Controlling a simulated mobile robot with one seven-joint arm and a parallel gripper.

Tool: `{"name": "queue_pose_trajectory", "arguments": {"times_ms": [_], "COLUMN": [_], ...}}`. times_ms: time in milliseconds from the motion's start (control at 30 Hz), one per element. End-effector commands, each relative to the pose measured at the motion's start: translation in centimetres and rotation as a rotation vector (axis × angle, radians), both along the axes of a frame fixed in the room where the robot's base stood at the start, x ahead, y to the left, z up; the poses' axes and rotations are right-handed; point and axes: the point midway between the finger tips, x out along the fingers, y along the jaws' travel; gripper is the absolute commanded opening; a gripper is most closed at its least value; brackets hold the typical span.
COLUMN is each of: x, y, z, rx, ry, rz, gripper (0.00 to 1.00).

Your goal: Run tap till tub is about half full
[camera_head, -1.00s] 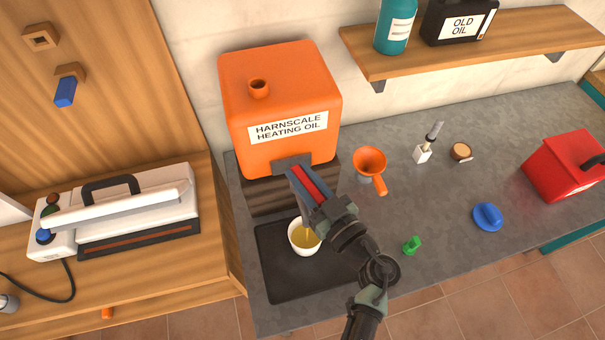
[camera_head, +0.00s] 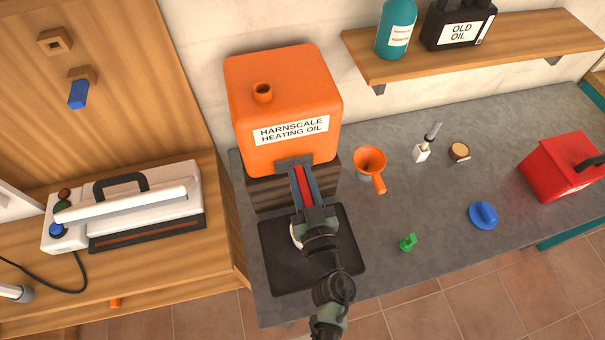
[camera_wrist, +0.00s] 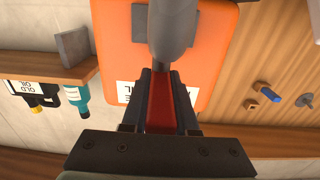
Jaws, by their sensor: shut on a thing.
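The orange heating oil tank (camera_head: 282,95) stands on a dark slatted block at the left of the grey counter. A tap juts from its lower front. My gripper (camera_head: 303,185) is shut on the tap's red lever (camera_head: 305,190); the lever also shows between my fingers in the wrist view (camera_wrist: 160,108). The white tub (camera_head: 296,234) stands on the black tray (camera_head: 350,262) below the tap. My gripper covers most of the tub, so its oil level and any flow into it are hidden.
An orange funnel (camera_head: 370,163) stands right of the tank. A green piece (camera_head: 408,242), a blue cap (camera_head: 483,215) and a red can (camera_head: 565,168) lie farther right. A white sealing machine (camera_head: 130,215) sits on the wooden bench at left. The counter's right middle is mostly clear.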

Motion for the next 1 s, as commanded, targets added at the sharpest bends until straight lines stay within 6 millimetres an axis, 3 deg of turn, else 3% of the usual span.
{"name": "queue_pose_trajectory", "arguments": {"times_ms": [200,233,367,767,1000], "x": [0.0,0.1,0.0,-0.5,-4.4], "y": [-0.1,-0.1,-0.1,-0.2,-1.3], "z": [0.1,0.1,0.1,0.0,-0.2], "rx": [0.0,0.0,0.0,0.001,0.0], "ry": [-0.001,-0.001,0.0,0.001,0.004], "rz": [-0.002,-0.002,-0.001,-0.001,-0.001], "gripper": [0.0,0.33,0.56,0.57,0.57]}}
